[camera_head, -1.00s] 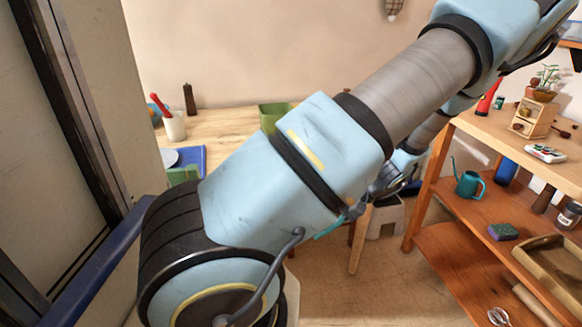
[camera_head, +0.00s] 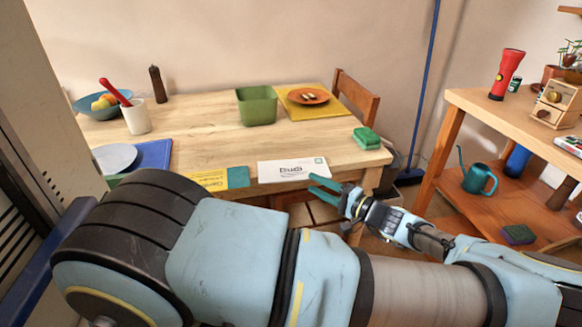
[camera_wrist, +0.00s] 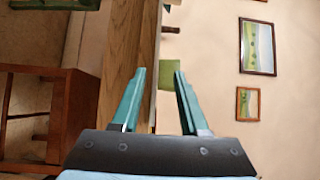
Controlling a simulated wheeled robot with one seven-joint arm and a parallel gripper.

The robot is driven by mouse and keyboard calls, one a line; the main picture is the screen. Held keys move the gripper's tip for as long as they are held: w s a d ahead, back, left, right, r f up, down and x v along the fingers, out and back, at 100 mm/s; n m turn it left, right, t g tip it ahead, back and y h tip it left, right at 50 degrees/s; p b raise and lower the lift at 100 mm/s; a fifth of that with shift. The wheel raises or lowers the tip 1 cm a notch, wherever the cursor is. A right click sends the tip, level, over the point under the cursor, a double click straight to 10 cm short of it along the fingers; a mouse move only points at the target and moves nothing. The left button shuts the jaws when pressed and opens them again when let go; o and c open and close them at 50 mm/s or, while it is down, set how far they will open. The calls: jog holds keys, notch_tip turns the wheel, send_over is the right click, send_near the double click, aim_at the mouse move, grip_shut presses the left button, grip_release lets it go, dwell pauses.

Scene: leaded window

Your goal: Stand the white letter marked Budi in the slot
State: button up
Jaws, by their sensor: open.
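The white letter marked Budi (camera_head: 292,170) lies flat at the front edge of the wooden table (camera_head: 215,140). A yellow paper with a teal end (camera_head: 215,178) lies to its left. My gripper (camera_head: 318,186) is open and empty, just off the table's front edge by the letter's right end. In the wrist view its teal fingers (camera_wrist: 159,74) are spread apart, with the table edge (camera_wrist: 127,45) running beyond them. I cannot make out the letter in the wrist view. I cannot identify the slot in either view.
A green bin (camera_head: 257,107) stands mid-table, near an orange plate (camera_head: 308,96) on a yellow mat. A green sponge-like block (camera_head: 366,138) is at the right corner. A white cup (camera_head: 137,118) and blue bowl are at left. A chair (camera_head: 357,98) stands behind; wooden shelves (camera_head: 500,110) stand right.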

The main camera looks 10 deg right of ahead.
aim_at(296, 177)
jog(key=p+x, duration=0.1)
jog(key=x, duration=0.1)
jog(key=p+x, duration=0.1)
jog(key=x, duration=0.2)
jog(key=p+x, duration=0.1)
jog(key=x, duration=0.1)
jog(key=shift+a+f, duration=0.3)
grip_shut()
dwell(0.4)
